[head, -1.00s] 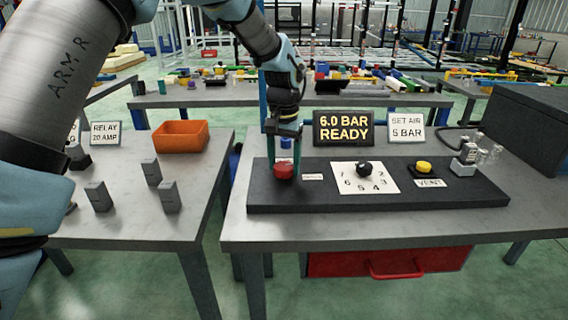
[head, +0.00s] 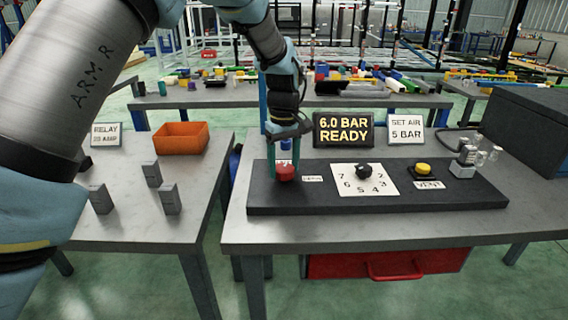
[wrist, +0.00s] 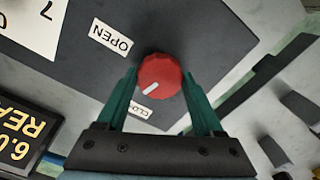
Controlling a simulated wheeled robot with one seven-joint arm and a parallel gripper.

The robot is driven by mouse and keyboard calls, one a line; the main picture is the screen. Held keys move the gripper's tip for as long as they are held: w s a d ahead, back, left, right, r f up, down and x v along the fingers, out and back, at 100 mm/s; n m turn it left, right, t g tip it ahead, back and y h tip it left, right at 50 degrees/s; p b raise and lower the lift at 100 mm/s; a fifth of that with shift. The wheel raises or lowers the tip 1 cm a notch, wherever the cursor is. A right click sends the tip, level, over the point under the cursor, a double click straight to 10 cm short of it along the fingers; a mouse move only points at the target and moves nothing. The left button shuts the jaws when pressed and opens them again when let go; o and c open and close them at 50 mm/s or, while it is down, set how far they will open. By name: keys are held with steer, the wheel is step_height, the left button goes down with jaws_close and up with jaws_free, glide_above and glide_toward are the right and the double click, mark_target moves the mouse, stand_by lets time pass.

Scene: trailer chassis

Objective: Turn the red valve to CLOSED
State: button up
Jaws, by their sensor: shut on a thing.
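The red valve (wrist: 161,74) is a round knob with a white pointer mark, on the dark panel. In the wrist view its pointer aims down-left, roughly at the CLOSED label (wrist: 140,111), which is partly hidden by my gripper. The OPEN label (wrist: 110,38) lies up-left of the knob. My gripper (wrist: 160,76) has a green finger on either side of the knob and is shut on it. In the head view the valve (head: 285,173) sits at the panel's left end, with my gripper (head: 284,162) coming down on it from above.
The dark panel (head: 330,200) also bears a black dial (head: 364,171), a yellow VENT button (head: 423,168) and a fitting (head: 463,163). A display (head: 343,129) behind reads 6.0 BAR READY; a sign (head: 406,128) reads SET AIR 5 BAR. An orange bin (head: 181,137) stands left.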

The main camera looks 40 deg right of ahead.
mark_target(284, 167)
steer(key=shift+n+p, duration=0.3)
steer(key=shift+n, duration=1.3)
steer(key=o, duration=1.4)
step_height(284, 167, up, 11)
steer(key=shift+f+b, duration=0.1)
steer(key=shift+b, duration=1.05)
